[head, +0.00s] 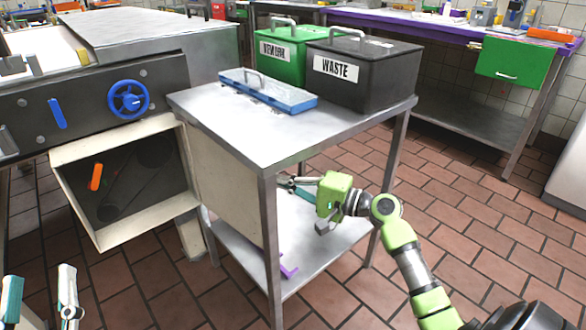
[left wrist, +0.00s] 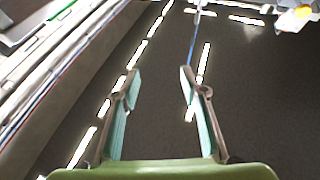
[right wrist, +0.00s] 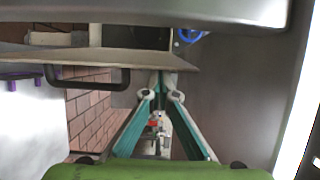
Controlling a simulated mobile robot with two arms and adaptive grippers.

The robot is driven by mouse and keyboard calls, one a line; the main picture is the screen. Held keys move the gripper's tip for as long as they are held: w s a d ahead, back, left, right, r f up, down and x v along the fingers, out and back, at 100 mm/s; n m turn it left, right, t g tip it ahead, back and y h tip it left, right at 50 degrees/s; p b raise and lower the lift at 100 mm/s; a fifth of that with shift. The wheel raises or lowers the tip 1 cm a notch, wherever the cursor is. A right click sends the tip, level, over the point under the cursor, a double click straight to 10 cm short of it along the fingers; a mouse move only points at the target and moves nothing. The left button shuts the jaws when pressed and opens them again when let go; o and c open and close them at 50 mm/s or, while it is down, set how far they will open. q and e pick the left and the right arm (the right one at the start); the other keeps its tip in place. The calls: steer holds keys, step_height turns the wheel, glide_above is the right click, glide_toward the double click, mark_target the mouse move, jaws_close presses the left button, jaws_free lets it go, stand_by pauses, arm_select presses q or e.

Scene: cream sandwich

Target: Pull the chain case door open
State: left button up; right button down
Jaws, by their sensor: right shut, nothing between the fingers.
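The chain case (head: 125,180) is a cream-framed box low on the machine at left in the head view. Its dark inside and an orange piece (head: 95,177) show. A cream panel (head: 225,178), seemingly its door, stands out from the case's right side, under the steel table. In the right wrist view a dark U-shaped handle (right wrist: 88,84) is on this panel, left of my gripper and apart from it. My right gripper (head: 288,184) is under the tabletop, its tips together and empty (right wrist: 158,96). My left gripper (head: 40,285) is open and empty at bottom left, also in the left wrist view (left wrist: 160,75).
The steel table (head: 345,110) holds a blue-lidded tray (head: 268,92), a green bin (head: 280,58) and a black WASTE bin (head: 365,75). Its legs and lower shelf (head: 330,230) surround my right gripper. A blue handwheel (head: 128,98) sits above the case. Tiled floor at right is clear.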

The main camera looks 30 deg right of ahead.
arm_select(q)
step_height(320, 180, down, 8)
steer(key=w+g+y+p, duration=0.1)
steer(key=g, duration=0.3)
steer(key=shift+w+a+y, duration=0.3)
steer(key=shift+w, duration=0.1)
arm_select(e)
steer(key=a, duration=0.1)
steer(key=s+a, duration=0.1)
steer(key=shift+a, duration=0.4)
arm_select(q)
steer(key=shift+d, duration=0.1)
arm_select(e)
steer(key=shift+w, duration=0.1)
